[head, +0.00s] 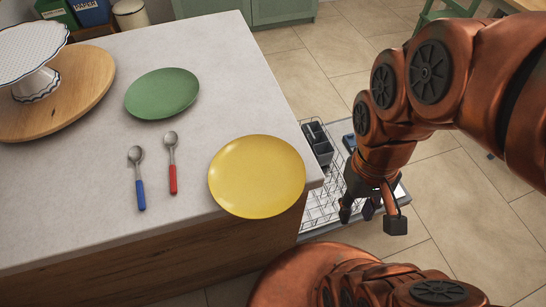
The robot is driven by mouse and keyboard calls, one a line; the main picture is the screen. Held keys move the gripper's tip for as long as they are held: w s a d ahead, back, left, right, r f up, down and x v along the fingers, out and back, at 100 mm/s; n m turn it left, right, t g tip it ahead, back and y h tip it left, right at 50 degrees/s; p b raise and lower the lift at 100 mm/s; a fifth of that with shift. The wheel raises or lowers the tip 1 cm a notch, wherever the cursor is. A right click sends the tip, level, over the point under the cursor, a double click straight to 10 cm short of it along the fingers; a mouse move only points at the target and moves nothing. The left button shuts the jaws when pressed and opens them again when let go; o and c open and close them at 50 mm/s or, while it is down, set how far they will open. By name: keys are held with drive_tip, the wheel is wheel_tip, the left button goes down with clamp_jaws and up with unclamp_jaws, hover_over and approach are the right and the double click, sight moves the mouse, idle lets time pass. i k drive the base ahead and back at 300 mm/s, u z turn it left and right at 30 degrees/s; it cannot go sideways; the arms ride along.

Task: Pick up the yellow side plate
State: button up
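The yellow side plate (257,176) lies flat on the light grey counter, near its right front corner. Its right edge comes close to the counter's edge. My gripper (368,218) hangs to the right of the counter, apart from the plate, above the open dishwasher rack. Its dark fingers point down, and the fingertips look apart with nothing between them.
On the counter (130,225) lie a green plate (162,93), a blue-handled spoon (139,180) and a red-handled spoon (172,165). A white cake stand (32,55) stands on a round wooden board (85,90). A pulled-out dishwasher rack (319,205) with a grey cutlery basket (318,145) is beside the counter.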

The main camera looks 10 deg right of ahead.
sight(256, 176)
drive_tip(key=k, duration=1.3)
drive_tip(key=u, duration=1.6)
